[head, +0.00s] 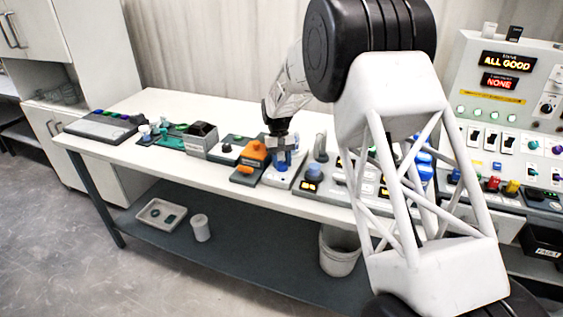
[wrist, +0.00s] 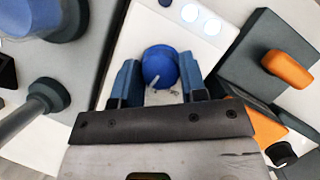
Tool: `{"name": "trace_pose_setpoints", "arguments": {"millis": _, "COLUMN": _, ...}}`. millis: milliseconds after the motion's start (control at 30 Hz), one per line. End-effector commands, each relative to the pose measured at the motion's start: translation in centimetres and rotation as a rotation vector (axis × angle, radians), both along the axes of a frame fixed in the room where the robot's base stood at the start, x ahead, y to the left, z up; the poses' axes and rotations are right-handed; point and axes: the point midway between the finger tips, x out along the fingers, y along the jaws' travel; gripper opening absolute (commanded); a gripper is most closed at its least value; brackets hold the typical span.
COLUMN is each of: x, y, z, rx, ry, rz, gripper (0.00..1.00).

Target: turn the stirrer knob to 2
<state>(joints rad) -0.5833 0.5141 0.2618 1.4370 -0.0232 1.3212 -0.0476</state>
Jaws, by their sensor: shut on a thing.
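The stirrer knob appears to be the round blue knob (wrist: 160,67) with a white pointer line, on a white panel (wrist: 124,48) in the wrist view. Its pointer slants toward the lower left in that view. My gripper (wrist: 160,78) has its two blue fingers on either side of the knob and is shut on it. In the head view my gripper (head: 281,157) points down at the white panel in the middle of the bench. There the knob (head: 282,168) is partly hidden by the fingers. I cannot read any scale numbers around the knob.
An orange handle (wrist: 287,69) on a dark block stands to the right in the wrist view. A grey lever (wrist: 25,108) stands close on the left. In the head view, more control boxes line the bench (head: 150,97), and a panel with lit signs (head: 507,62) stands right.

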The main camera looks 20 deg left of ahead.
Motion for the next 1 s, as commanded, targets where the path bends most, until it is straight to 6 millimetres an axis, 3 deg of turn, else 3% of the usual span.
{"name": "trace_pose_setpoints", "arguments": {"millis": 300, "x": 0.02, "y": 0.00, "z": 0.01, "rx": 0.000, "ry": 0.000, "rz": -0.108, "gripper": 0.16}}
{"name": "trace_pose_setpoints", "arguments": {"millis": 733, "x": 0.03, "y": 0.01, "z": 0.02, "rx": 0.001, "ry": 0.000, "rz": -0.118, "gripper": 0.16}}
{"name": "trace_pose_setpoints", "arguments": {"millis": 767, "x": 0.03, "y": 0.01, "z": 0.02, "rx": 0.001, "ry": 0.000, "rz": -0.118, "gripper": 0.44}}
{"name": "trace_pose_setpoints", "arguments": {"millis": 900, "x": 0.03, "y": -0.01, "z": 0.01, "rx": 0.001, "ry": 0.000, "rz": -0.118, "gripper": 0.65}}
{"name": "trace_pose_setpoints", "arguments": {"millis": 1000, "x": 0.03, "y": -0.01, "z": 0.01, "rx": 0.001, "ry": 0.000, "rz": -0.118, "gripper": 0.65}}
